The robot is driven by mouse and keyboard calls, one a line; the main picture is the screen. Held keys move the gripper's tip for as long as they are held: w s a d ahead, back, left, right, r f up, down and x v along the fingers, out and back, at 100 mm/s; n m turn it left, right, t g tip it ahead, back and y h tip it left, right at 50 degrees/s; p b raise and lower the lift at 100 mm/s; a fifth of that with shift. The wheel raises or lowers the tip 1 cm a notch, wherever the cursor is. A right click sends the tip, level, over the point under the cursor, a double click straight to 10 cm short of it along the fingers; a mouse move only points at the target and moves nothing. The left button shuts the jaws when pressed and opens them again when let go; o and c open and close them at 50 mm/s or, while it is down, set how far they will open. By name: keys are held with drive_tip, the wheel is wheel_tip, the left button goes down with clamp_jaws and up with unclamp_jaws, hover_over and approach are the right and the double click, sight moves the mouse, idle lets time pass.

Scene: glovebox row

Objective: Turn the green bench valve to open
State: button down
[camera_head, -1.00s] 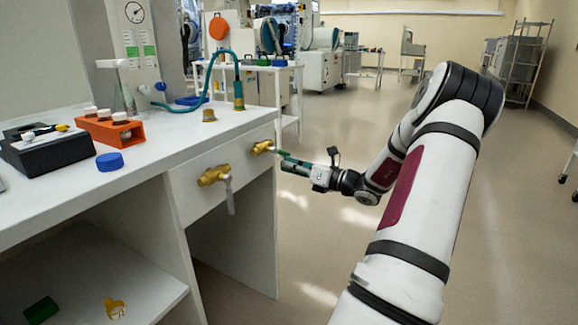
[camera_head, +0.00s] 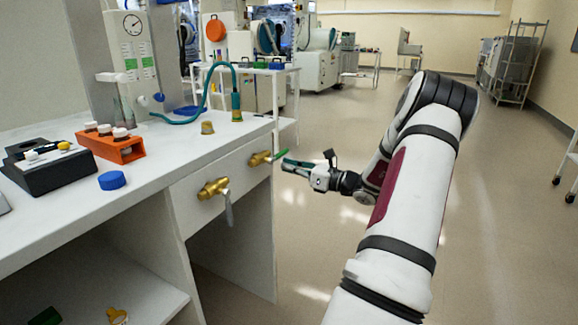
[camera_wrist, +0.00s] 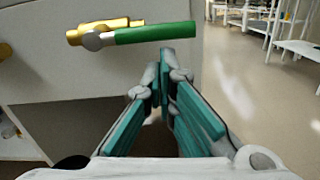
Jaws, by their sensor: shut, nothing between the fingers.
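The green bench valve has a brass body (camera_head: 260,158) on the bench's front panel near its right end. Its green handle (camera_head: 281,155) points right and slightly up in the head view. In the wrist view the handle (camera_wrist: 155,33) runs nearly level, roughly in line with the brass body (camera_wrist: 100,27). My gripper (camera_head: 285,163) is just right of and below the handle in the head view. In the wrist view its teal-padded fingers (camera_wrist: 163,60) are shut and empty, tips close to the handle's underside; I cannot tell whether they touch.
A second brass valve (camera_head: 213,188) with a pale hanging handle is left on the same panel. An orange rack (camera_head: 112,147), a blue cap (camera_head: 112,180) and a black device (camera_head: 48,168) stand on the bench top (camera_head: 165,165). The floor right of the bench is clear.

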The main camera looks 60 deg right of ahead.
idle(0.7)
drive_tip(key=s+d+f+p, duration=0.1)
drive_tip(key=s+f, duration=0.3)
drive_tip(key=s, duration=0.6)
drive_tip(key=shift+s+f+p, duration=0.15)
drive_tip(key=shift+s+p, duration=0.25)
drive_tip(key=shift+p, duration=0.15)
